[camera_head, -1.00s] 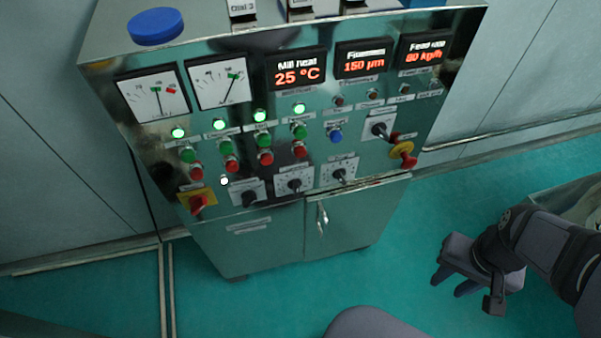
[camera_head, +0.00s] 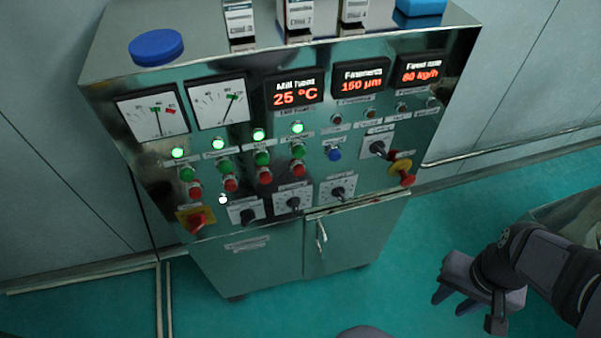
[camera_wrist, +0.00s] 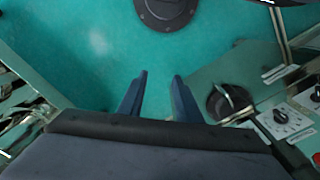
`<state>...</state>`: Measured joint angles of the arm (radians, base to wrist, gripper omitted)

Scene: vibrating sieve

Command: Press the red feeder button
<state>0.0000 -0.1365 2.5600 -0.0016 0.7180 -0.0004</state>
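The control panel (camera_head: 330,225) fills the middle of the head view. A row of several red buttons, including the leftmost (camera_head: 195,191), another (camera_head: 230,184), a third (camera_head: 265,176) and the rightmost (camera_head: 299,170), sits below green buttons and lit green lamps. Their labels are too small to read, so I cannot tell which is the feeder button. My gripper (camera_head: 453,297) is low at the right, apart from the panel. In the wrist view my gripper (camera_wrist: 157,85) has its two fingers apart with nothing between them. A red button (camera_wrist: 316,158) shows at that view's right edge.
Below the red buttons are a red-on-yellow switch (camera_head: 196,219) and several rotary dials, one of them at centre (camera_head: 293,202). A red-and-yellow knob (camera_head: 402,172) is at right. A blue lid (camera_head: 156,47) and several boxes stand on top. Green floor (camera_head: 410,240) lies clear between panel and gripper.

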